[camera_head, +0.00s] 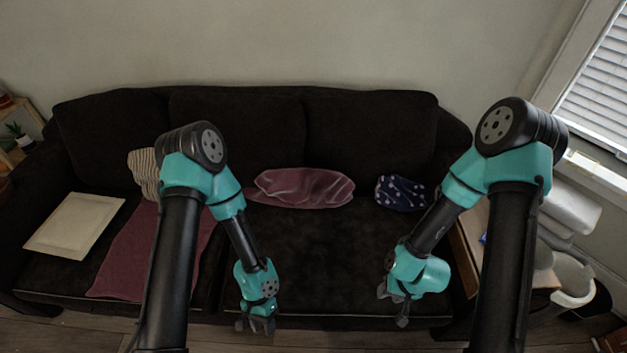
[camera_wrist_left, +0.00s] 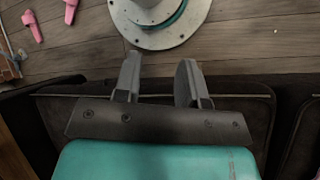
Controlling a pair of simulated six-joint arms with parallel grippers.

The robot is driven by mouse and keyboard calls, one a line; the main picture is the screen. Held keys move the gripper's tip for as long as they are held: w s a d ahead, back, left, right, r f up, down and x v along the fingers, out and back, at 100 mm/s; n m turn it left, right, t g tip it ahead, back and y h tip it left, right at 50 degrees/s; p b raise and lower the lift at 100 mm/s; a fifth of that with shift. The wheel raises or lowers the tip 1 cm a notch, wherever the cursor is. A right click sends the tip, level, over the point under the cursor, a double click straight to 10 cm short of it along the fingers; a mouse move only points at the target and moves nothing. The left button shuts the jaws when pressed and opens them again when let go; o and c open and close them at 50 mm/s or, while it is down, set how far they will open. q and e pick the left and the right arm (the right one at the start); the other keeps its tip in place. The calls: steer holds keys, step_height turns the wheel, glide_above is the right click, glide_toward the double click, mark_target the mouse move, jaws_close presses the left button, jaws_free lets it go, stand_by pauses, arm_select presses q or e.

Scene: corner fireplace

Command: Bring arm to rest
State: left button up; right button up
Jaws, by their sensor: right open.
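My left gripper (camera_head: 255,324) is low over the front edge of the sofa in the head view. In the left wrist view its two fingers (camera_wrist_left: 158,80) stand apart with nothing between them. My right gripper (camera_head: 394,306) hangs over the front of the right sofa seat in the head view. It is open, and I see nothing held in it.
A dark sofa (camera_head: 320,265) spans the view. On it lie a pale square board (camera_head: 75,225), a maroon cloth (camera_head: 125,265), a striped cushion (camera_head: 143,172), a maroon cushion (camera_head: 302,188) and a dotted dark cloth (camera_head: 402,193). Pink slippers (camera_wrist_left: 33,25) lie on the floor.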

arm_select(q)
steer(key=w+a+r+n+t+h, duration=0.2)
steer(key=w+a+r+n+t, duration=0.4)
steer(key=w+a+t, duration=0.1)
steer(key=shift+a+r+t, duration=0.3)
steer(key=shift+a+t, duration=0.1)
steer(key=shift+t, duration=0.1)
stand_by(1.0)
